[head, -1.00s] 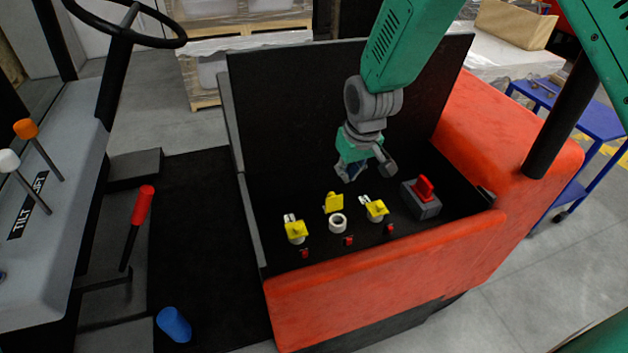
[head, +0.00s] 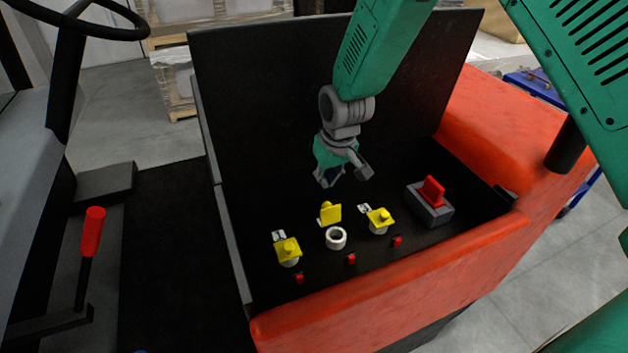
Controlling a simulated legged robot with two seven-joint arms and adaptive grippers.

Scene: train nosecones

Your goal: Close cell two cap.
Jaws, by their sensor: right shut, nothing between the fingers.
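The battery compartment (head: 305,50) holds three white cells with yellow caps. The middle cell (head: 336,239) shows its open round top, and its yellow cap (head: 330,214) stands raised on the far side of the opening. The left cell's yellow cap (head: 288,249) and the right cell's yellow cap (head: 380,219) lie down over their cells. My right gripper (head: 345,178) hangs above and behind the middle cap, pointing down, shut and empty. It appears clear of the caps. My left gripper is not in view.
A grey block with a red plug (head: 433,191) sits right of the cells. Small red pieces (head: 351,258) lie in front of each cell. The black open lid stands behind, and the orange-red truck body (head: 480,130) borders the right and front. A red-handled lever (head: 92,232) is at left.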

